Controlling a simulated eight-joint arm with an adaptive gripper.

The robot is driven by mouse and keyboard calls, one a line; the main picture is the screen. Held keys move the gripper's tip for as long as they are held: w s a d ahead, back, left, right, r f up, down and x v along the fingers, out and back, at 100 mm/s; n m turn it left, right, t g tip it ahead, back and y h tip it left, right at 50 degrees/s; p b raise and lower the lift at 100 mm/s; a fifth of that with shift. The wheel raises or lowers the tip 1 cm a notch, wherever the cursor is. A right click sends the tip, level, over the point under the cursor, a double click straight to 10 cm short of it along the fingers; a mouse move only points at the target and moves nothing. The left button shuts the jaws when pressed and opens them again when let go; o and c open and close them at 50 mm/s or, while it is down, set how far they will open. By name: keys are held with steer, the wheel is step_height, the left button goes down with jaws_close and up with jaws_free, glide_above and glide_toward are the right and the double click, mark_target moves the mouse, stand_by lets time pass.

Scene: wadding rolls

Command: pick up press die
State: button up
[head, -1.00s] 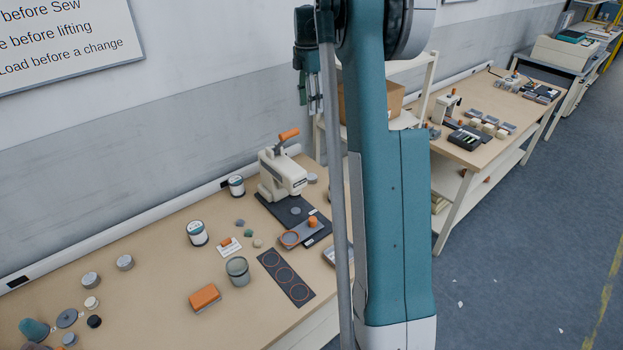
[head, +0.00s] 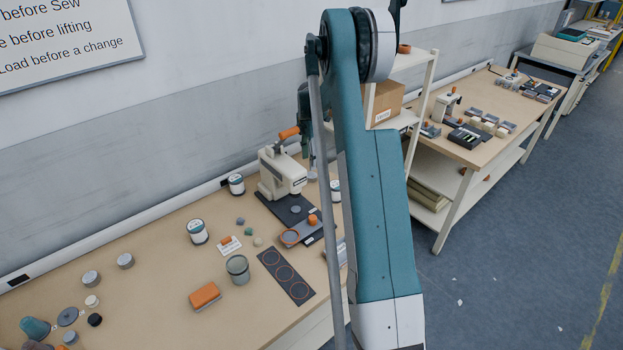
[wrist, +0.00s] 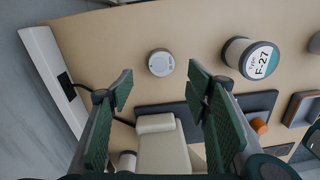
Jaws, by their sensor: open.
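A small round grey die (wrist: 161,63) with dark lettering, too small to read, lies on the bench in the wrist view. It appears just past the gap between my fingertips and is apart from both. I take it for the press die. My gripper (wrist: 160,84) is open and empty, with its green-padded fingers spread to either side. In the head view my gripper (head: 312,158) hangs to the right of the white hand press (head: 283,172), partly behind my arm. The die is not clearly visible there.
A tin labelled F-27 (wrist: 250,58) stands right of the die in the wrist view. The press (wrist: 162,150) stands below, close to my fingers. More grey discs (head: 91,279) lie at the bench's left. A shelf (head: 412,120) stands behind my arm.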

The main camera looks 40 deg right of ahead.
mark_target(311, 175)
steer(key=shift+f, duration=0.3)
steer(key=shift+f, duration=1.3)
steer(key=shift+s+f+b, duration=0.15)
steer(key=shift+f+b, duration=0.1)
steer(key=shift+f, duration=1.05)
steer(key=shift+s+f+b, duration=0.1)
steer(key=shift+f+b, duration=0.1)
steer(key=shift+f, duration=1.1)
steer(key=c, duration=1.2)
steer(key=shift+o, duration=0.2)
step_height(311, 175, up, 10)
steer(key=shift+p, duration=0.45)
